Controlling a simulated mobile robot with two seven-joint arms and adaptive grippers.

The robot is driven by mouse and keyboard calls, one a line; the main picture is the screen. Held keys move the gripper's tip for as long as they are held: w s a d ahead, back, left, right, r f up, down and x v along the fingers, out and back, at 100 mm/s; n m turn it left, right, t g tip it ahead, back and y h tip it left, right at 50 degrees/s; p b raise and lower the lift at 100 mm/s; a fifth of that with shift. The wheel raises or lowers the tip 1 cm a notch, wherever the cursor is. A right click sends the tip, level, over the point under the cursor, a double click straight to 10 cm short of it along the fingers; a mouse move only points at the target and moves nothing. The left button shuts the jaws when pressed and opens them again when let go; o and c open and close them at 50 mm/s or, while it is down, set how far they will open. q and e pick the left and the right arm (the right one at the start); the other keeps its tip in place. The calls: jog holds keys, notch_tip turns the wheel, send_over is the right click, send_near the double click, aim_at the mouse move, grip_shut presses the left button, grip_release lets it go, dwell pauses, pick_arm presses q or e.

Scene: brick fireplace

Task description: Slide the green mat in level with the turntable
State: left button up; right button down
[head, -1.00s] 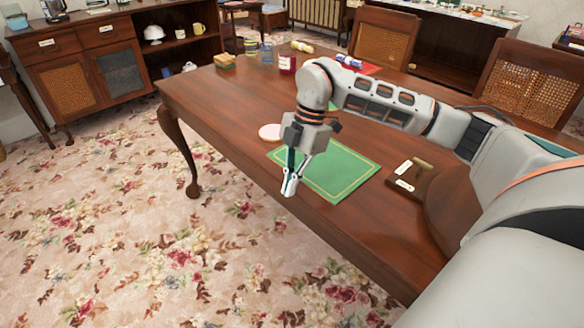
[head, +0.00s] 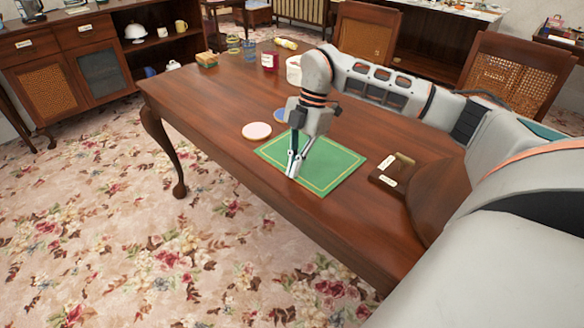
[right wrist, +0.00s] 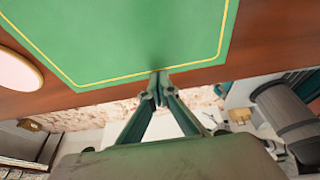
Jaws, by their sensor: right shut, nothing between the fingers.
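The green mat (head: 325,160) with a thin yellow border lies flat on the wooden table, close to its front edge. My right gripper (head: 292,170) points down at the mat's near edge, shut and empty. In the right wrist view the fingertips (right wrist: 158,85) meet in front of the mat's edge (right wrist: 120,40); I cannot tell if they touch it. A round-edged dark brown wooden piece (head: 437,195) lies right of the mat, partly hidden by my arm; I cannot tell whether it is the turntable. My left gripper is not in view.
A pink disc (head: 257,131) lies just left of the mat, with a blue disc (head: 280,115) behind. A wooden block with white labels (head: 392,172) sits to the mat's right. A red jar (head: 269,61) and a white container (head: 294,70) stand farther back.

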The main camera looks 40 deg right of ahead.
aim_at(319, 160)
jog(key=d, duration=0.3)
jog(key=d+p, duration=0.1)
jog(key=d, duration=0.2)
jog(key=shift+w+r, duration=0.15)
jog(key=d, duration=0.3)
jog(key=shift+w+d+f+p, duration=0.15)
jog(key=shift+d+f+p, duration=0.15)
jog(key=shift+d, duration=0.3)
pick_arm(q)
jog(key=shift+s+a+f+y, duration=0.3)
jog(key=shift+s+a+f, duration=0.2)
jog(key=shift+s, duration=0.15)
pick_arm(e)
jog(key=shift+f, duration=0.15)
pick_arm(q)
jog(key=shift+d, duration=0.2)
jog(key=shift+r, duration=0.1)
